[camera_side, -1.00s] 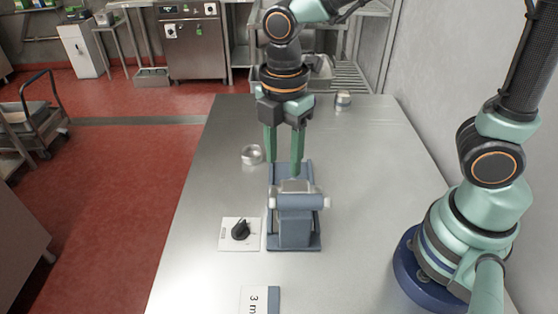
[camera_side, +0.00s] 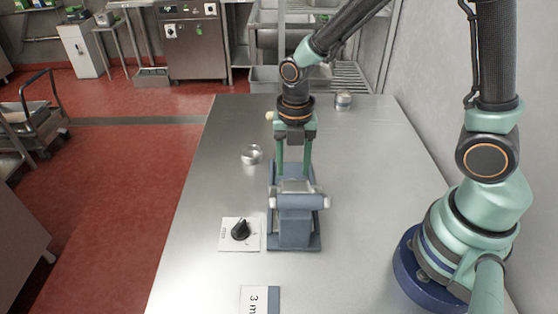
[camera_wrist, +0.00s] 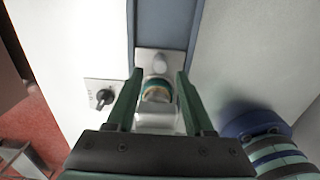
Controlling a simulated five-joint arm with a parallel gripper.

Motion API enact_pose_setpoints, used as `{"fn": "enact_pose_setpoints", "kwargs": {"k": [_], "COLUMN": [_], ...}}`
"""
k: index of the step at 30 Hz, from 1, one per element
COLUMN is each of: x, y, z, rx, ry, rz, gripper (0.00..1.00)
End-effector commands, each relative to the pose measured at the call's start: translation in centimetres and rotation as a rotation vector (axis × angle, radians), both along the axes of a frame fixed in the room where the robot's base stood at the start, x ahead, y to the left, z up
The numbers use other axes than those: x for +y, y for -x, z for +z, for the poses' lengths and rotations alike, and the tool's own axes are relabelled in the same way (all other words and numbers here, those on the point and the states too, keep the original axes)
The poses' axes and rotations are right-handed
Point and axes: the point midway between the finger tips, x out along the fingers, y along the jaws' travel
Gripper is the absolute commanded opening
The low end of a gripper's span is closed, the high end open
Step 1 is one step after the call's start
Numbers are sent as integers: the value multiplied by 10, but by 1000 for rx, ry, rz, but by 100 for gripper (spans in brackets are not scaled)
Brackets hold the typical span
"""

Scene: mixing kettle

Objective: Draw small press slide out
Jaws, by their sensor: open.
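The small press (camera_side: 295,232) is a blue-grey block with a pale roller-like bar across its front, standing on the table. Its light metal slide (camera_side: 296,187) shows at the top, behind the bar. My gripper (camera_side: 293,172) points down over the far part of the press, with its two green fingers apart. In the wrist view, my gripper (camera_wrist: 157,85) has its fingers on either side of the pale slide (camera_wrist: 157,118). A round piece with teal and gold bands (camera_wrist: 157,90) lies between them, and I see no clear contact. The fingertips are partly hidden behind the press in the side view.
A black knob on a white plate (camera_side: 240,232) is left of the press. A small metal cup (camera_side: 252,155) stands behind it on the left, and another metal piece (camera_side: 343,100) is far back. A label card (camera_side: 259,300) lies in front. The table's right side is mostly clear.

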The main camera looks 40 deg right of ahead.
Motion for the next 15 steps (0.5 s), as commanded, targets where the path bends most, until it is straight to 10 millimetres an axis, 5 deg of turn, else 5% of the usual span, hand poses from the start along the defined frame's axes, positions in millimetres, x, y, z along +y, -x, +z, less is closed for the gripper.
{"fn": "enact_pose_setpoints", "kwargs": {"k": [15], "x": [0], "y": [0], "z": [-52], "rx": [0], "ry": [0], "rz": [-1], "gripper": [52]}}
